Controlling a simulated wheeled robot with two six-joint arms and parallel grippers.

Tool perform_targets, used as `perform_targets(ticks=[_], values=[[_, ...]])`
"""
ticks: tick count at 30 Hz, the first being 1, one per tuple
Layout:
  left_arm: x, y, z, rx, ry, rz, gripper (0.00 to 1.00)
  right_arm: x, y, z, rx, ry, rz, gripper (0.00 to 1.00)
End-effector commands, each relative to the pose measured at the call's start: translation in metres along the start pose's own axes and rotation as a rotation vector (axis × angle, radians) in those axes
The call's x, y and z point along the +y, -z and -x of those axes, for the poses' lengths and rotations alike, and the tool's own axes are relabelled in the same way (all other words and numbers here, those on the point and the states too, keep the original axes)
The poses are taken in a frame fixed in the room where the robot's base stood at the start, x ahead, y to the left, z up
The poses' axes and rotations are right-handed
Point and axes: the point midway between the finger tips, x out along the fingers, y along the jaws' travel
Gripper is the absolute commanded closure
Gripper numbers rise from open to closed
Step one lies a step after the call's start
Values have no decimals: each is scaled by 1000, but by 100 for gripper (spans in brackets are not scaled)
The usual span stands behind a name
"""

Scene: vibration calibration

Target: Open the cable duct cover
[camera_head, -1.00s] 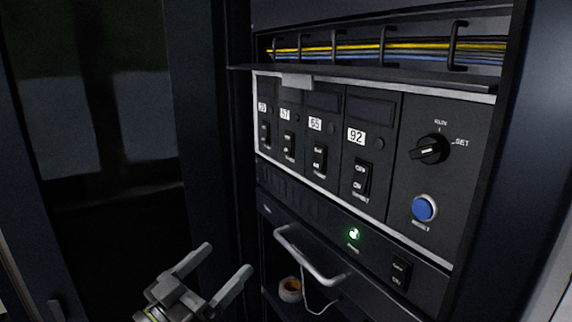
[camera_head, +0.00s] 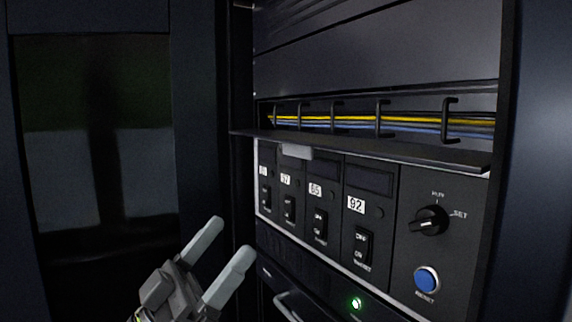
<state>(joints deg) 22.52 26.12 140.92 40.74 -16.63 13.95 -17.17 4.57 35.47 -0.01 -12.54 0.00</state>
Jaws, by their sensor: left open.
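The cable duct (camera_head: 350,121) runs across the rack, with yellow and blue cables behind several black hooks. Its cover (camera_head: 400,151) is a dark flap that sticks out level below the cables, so the duct's front is open to view. A light grey tab (camera_head: 296,151) hangs at the cover's front edge, left of its middle. My left gripper (camera_head: 222,247) is open and empty, below and left of the tab, in front of the rack's left side. It is apart from the cover. My right gripper is not in view.
Below the cover is a panel with several numbered switch modules (camera_head: 318,205), a black rotary knob (camera_head: 430,220) and a blue button (camera_head: 426,280). A green lamp (camera_head: 355,303) and a grey handle (camera_head: 287,307) are lower. Blank panels (camera_head: 380,60) are above.

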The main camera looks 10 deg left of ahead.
Motion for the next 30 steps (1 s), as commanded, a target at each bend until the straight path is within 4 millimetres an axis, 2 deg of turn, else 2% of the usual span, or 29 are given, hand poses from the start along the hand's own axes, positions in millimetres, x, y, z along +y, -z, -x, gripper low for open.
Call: perform_targets(ticks=[1, 18, 24, 30], values=[[0, 2, -12, 6, 0, 4, 15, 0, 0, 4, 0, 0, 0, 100], [0, 2, -120, 1, 0, 2, 15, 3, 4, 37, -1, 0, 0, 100], [0, 1, -136, -1, 1, 1, 15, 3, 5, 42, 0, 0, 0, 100], [0, -1, -138, -2, 1, 0, 15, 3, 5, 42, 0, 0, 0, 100]])
